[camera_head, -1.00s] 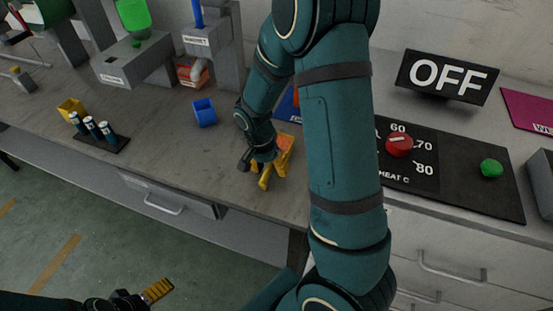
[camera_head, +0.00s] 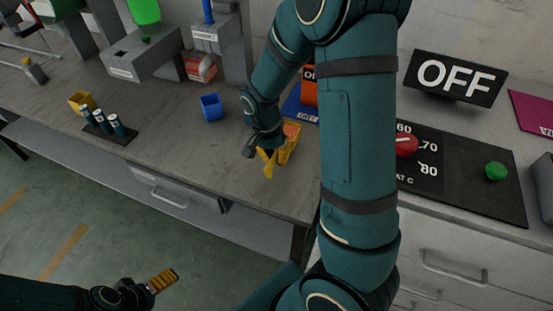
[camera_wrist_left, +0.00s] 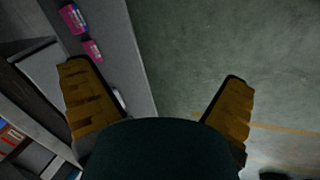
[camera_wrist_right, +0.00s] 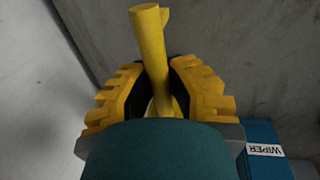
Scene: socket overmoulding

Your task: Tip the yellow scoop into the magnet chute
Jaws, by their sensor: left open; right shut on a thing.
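My right gripper (camera_head: 272,158) is low over the worktop near its front edge. In the right wrist view its yellow fingers (camera_wrist_right: 165,92) are shut on a yellow rod-shaped thing (camera_wrist_right: 149,40) with a small peg near its end. Its other end is hidden by my wrist, so I cannot tell if it is the scoop. A small yellow cup-like container (camera_head: 80,103) stands at the left of the worktop. My left gripper (camera_head: 160,281) is low at the front left, over the floor; the left wrist view shows its fingers (camera_wrist_left: 160,95) open and empty. I cannot identify the magnet chute for certain.
Grey machines (camera_head: 140,52) with small labels stand at the back. A blue cup (camera_head: 211,107) and a black rack (camera_head: 108,133) of vials sit on the worktop. An OFF sign (camera_head: 455,78), red knob (camera_head: 405,146) and green button (camera_head: 496,171) are at the right.

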